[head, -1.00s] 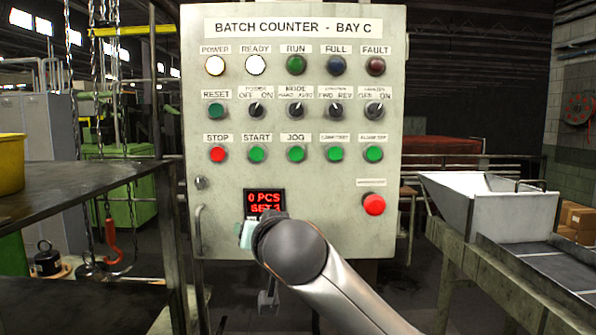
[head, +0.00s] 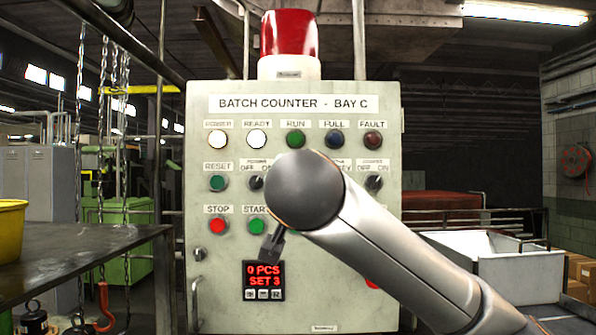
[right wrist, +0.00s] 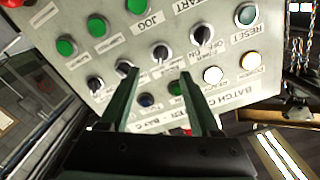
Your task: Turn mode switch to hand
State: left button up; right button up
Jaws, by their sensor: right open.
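The mode switch, a black rotary knob, is hidden behind my right arm in the head view. In the right wrist view the panel appears upside down, and the mode switch (right wrist: 161,53) shows just beyond and between my fingertips. I cannot tell which way its pointer is set. My right gripper (right wrist: 158,74) is open with nothing between its fingers. In the head view its wrist covers the panel's middle, and the fingers are hidden. The control panel (head: 225,300) is a pale cabinet labelled BATCH COUNTER - BAY C. My left gripper is not in view.
Beside the mode switch are the power switch (right wrist: 202,35) and another black knob (right wrist: 127,68). A red beacon (head: 289,35) tops the panel. A red display (head: 264,274) sits below. A dark table (head: 110,250) stands left and a white hopper (head: 490,250) right.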

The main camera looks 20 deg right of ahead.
jog(key=p+x, duration=0.2)
jog(key=x, duration=0.4)
jog(key=shift+w, duration=0.15)
jog(key=shift+f, duration=0.1)
grip_shut()
dwell(0.3)
